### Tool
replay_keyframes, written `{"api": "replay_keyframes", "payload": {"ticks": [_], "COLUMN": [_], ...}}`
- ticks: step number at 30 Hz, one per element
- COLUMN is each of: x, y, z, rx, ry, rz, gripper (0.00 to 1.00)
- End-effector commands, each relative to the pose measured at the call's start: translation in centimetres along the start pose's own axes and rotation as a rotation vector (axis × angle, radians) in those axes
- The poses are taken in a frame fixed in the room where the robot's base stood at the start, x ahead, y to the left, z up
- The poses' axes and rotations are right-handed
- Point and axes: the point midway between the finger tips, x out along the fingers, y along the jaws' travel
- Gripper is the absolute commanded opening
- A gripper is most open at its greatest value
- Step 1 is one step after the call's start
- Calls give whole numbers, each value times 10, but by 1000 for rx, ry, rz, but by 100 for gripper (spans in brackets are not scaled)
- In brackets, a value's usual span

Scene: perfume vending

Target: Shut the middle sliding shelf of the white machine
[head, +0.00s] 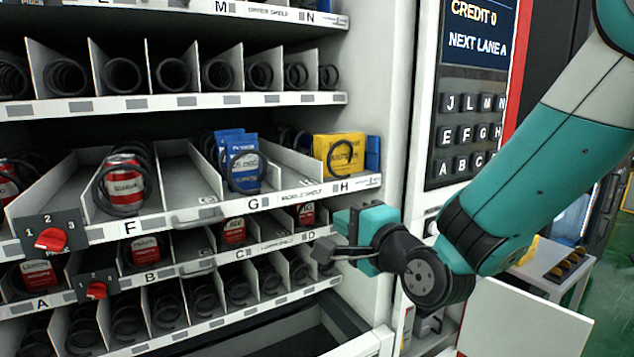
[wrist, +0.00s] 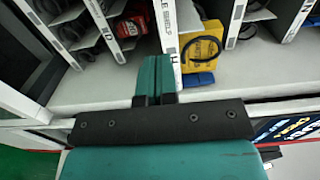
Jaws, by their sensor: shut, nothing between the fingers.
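The middle sliding shelf (head: 290,197) of the white machine (head: 378,130) is pulled out past the shelf above it. Its white front strip has the letters F, G and H and a handle near its middle. It carries a red can (head: 122,182), blue packs (head: 240,160) and a yellow box (head: 340,153). My gripper (head: 345,222) is shut and empty, just below and in front of the shelf's right end. In the wrist view the closed teal fingers (wrist: 153,75) are close beside the front strip (wrist: 168,42) near H. I cannot tell whether they touch it.
A lower shelf (head: 270,243) with red packs lies beneath, and an upper shelf (head: 200,102) with empty coils above. The keypad panel (head: 468,130) stands to the right. A white table (head: 550,265) is behind my arm. Red knobs (head: 50,239) stick out at left.

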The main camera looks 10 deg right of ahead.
Motion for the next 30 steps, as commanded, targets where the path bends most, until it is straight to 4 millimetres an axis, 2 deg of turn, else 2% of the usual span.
{"api": "replay_keyframes", "payload": {"ticks": [7,15,21,30], "x": [16,66,90,104], "y": [-6,-8,-7,-2], "z": [-6,-5,-5,-5], "rx": [8,4,4,5], "ry": [20,15,14,15], "rz": [2,-1,-2,-4], "gripper": [0,0,0,0]}}
